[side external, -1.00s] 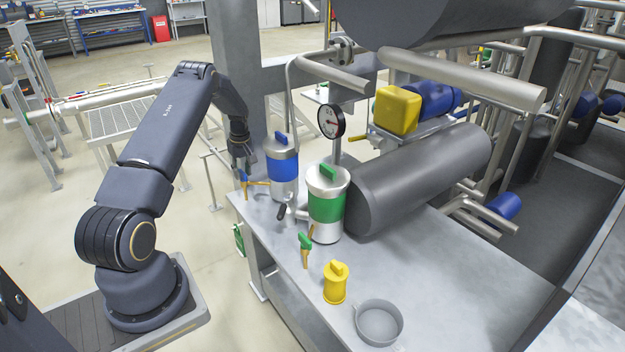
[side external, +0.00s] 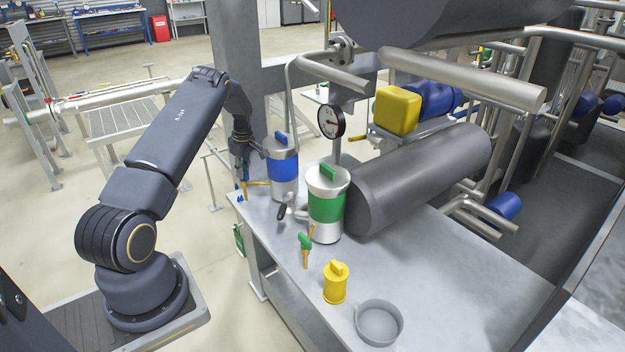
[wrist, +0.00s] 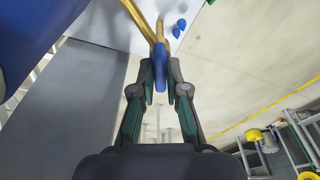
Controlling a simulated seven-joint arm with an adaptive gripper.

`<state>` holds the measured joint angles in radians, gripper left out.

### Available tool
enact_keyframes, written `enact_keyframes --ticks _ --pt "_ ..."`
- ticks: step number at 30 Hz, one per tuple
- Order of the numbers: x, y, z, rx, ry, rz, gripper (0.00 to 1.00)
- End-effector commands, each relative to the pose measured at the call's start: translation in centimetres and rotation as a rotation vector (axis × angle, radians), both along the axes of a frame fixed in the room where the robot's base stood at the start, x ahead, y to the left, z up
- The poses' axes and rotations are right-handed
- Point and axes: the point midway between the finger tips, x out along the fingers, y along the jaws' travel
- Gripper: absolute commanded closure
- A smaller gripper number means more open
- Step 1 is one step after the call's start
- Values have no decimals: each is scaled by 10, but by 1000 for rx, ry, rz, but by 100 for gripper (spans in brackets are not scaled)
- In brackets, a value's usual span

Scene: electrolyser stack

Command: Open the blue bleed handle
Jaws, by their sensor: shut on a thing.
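The blue bleed handle (wrist: 159,66) sits between the two fingertips of my gripper (wrist: 160,84) in the wrist view, at the end of a brass pipe (wrist: 142,22). My gripper is shut on it. In the side view my gripper (side external: 242,172) points down beside the silver canister with a blue band (side external: 283,168), at the bench's far left corner, and largely hides the handle. Small blue drop-shaped bits (wrist: 180,25) show beside the brass outlet, and also below my gripper in the side view (side external: 238,186).
A green-banded canister (side external: 326,206) with a green handle (side external: 305,241) stands nearer on the bench (side external: 440,290). A yellow capped cylinder (side external: 335,284) and a grey bowl (side external: 379,322) are at the front. A pressure gauge (side external: 331,121) is behind. Open floor lies left of the bench.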

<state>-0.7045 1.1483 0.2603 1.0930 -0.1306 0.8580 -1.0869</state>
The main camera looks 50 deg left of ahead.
Motion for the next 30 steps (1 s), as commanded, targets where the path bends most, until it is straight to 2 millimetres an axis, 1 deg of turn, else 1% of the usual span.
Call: enact_keyframes --ticks 5,12,18,19,26,30 --pt "0 0 0 0 -1 1 100" --pt "1 1 0 1 -2 219 100" --pt "2 1 1 0 -4 232 100" --pt "2 1 1 0 -5 233 79" --pt "4 3 2 6 -15 232 55" --pt "4 3 2 6 -15 232 54"
